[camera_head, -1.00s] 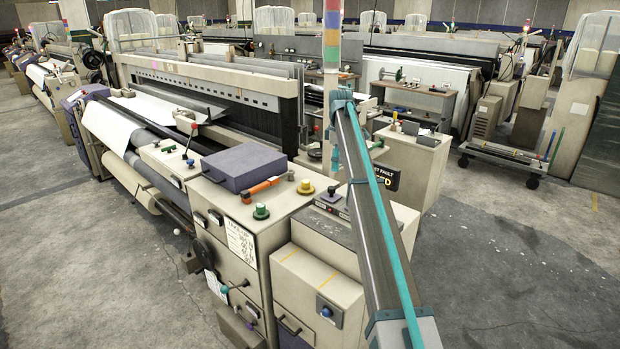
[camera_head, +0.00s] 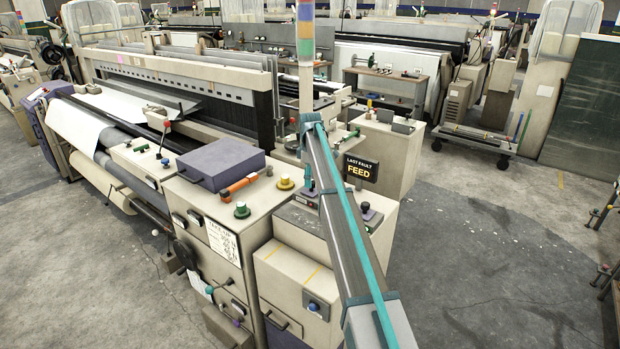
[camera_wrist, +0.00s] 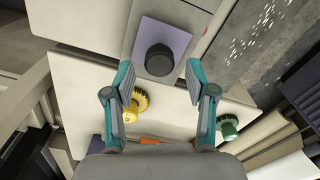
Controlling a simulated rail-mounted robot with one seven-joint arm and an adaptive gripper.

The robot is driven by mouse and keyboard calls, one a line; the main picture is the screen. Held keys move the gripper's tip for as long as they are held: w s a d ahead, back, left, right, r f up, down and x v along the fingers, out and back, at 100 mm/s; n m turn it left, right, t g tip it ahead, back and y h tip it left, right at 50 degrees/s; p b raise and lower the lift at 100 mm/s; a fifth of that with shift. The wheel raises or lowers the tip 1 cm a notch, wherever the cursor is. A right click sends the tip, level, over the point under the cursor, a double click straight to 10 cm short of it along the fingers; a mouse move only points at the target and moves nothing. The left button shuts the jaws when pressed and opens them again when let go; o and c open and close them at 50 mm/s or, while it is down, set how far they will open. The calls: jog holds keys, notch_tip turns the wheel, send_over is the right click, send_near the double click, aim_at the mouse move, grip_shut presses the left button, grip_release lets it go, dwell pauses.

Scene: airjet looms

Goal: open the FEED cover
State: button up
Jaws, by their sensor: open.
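No cover in view carries a readable FEED label; the word shows on the black sign (camera_head: 359,169), which reads LAST FAULT FEED. In the wrist view, a purple plate (camera_wrist: 178,34) with a round black knob (camera_wrist: 160,60) lies on a beige panel, just beyond and between my fingertips. My gripper (camera_wrist: 159,76) is open and empty, with no visible contact with the knob. In the head view, my gripper (camera_head: 307,177) is partly hidden by my arm, over the right end of the near loom. A large purple box-like cover (camera_head: 220,163) sits shut on the loom top.
A yellow knob (camera_head: 286,183), a green knob (camera_head: 242,210) and an orange handle (camera_head: 239,187) stand on the loom top (camera_head: 205,200). Open floor (camera_head: 480,270) lies at right.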

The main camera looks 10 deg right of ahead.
jog(key=shift+f, duration=0.45)
grip_shut()
